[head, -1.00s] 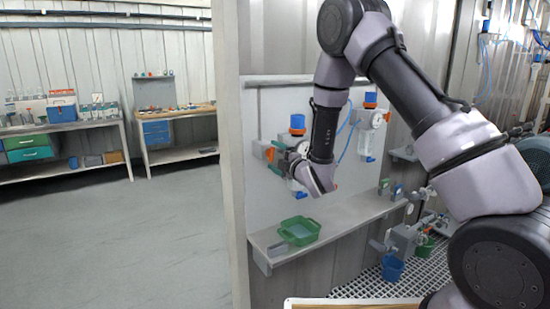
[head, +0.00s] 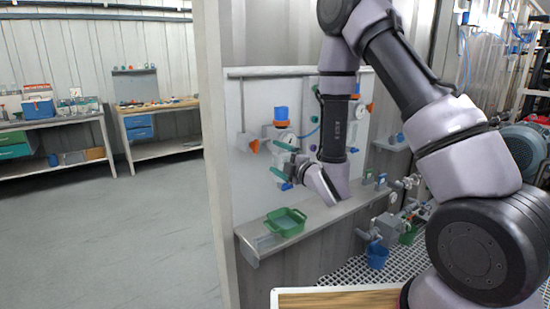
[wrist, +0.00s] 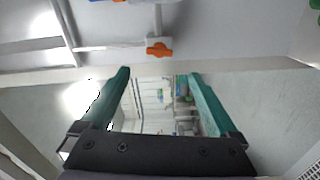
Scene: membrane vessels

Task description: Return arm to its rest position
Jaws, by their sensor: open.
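My arm (head: 430,120) reaches up, over and down in front of the white wall panel in the head view. My gripper (head: 276,160) is at its lower end, pointing left, above the shelf and in front of a vessel with a blue cap (head: 281,114). In the wrist view my gripper (wrist: 160,72) shows two green fingers spread apart with nothing between them. An orange valve handle (wrist: 159,49) shows beyond the fingertips there. Part of a second vessel is hidden behind my arm in the head view.
A green tray (head: 285,222) stands on the wall shelf (head: 335,212) below my gripper. A wooden board edge (head: 335,299) is in front. The floor (head: 110,230) at left is clear.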

